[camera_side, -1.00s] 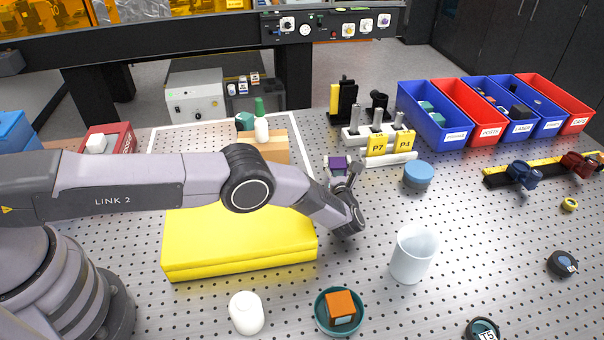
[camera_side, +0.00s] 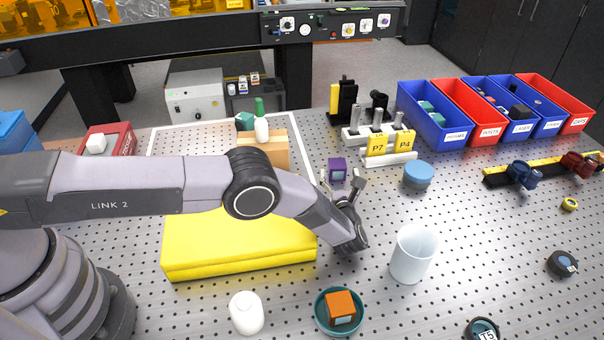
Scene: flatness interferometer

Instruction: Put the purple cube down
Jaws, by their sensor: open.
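The purple cube (camera_side: 337,170) sits on the perforated metal table, behind the yellow block and left of the blue round container. It has a pale patch on its front face. My gripper (camera_side: 347,184) is just in front of the cube, nearer the camera, with its fingers apart and nothing between them. A small gap shows between the fingers and the cube.
A yellow block (camera_side: 240,248) lies under my arm. A white cup (camera_side: 412,254) and a green bowl (camera_side: 322,319) with an orange cube (camera_side: 341,305) stand in front. A blue round container (camera_side: 417,174) and the P7/P4 post rack (camera_side: 378,148) are close by.

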